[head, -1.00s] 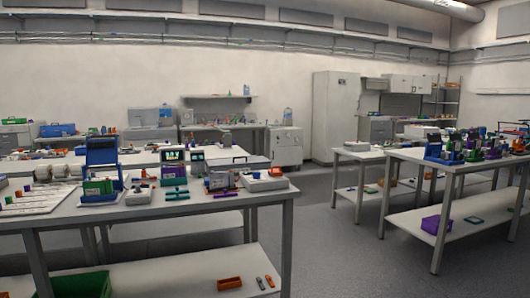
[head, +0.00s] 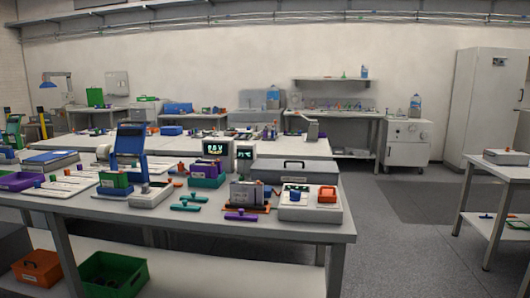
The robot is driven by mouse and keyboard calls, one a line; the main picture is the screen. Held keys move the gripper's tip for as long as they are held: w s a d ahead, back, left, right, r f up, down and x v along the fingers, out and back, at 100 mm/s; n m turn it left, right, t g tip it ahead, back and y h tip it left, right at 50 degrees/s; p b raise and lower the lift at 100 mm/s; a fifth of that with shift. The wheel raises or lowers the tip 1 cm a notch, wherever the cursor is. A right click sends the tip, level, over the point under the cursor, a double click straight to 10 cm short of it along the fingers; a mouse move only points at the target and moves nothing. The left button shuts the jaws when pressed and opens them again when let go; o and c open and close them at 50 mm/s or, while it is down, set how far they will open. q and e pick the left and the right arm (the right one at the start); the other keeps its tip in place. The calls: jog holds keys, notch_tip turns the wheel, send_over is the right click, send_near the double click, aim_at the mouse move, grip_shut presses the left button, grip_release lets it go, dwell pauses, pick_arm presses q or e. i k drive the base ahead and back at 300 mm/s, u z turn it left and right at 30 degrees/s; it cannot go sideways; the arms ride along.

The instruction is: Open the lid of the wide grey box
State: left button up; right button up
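A wide, low grey box (head: 300,175) with a dark handle on it sits at the right part of the near bench, behind a light grey device. It looks shut, and its lower front is partly hidden by the things in front of it. Neither of my grippers is in view.
The near bench (head: 325,230) holds a light grey device (head: 310,212) with a blue and an orange part, a display unit (head: 218,150), a blue stand (head: 130,140) and green and purple bars. Grey floor (head: 400,240) lies open to the right of the bench. Another table (head: 505,170) stands at the right edge.

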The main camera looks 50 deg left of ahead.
aim_at(327, 167)
jog(key=u, duration=1)
jog(key=i, duration=1.05)
jog(key=u, duration=1.05)
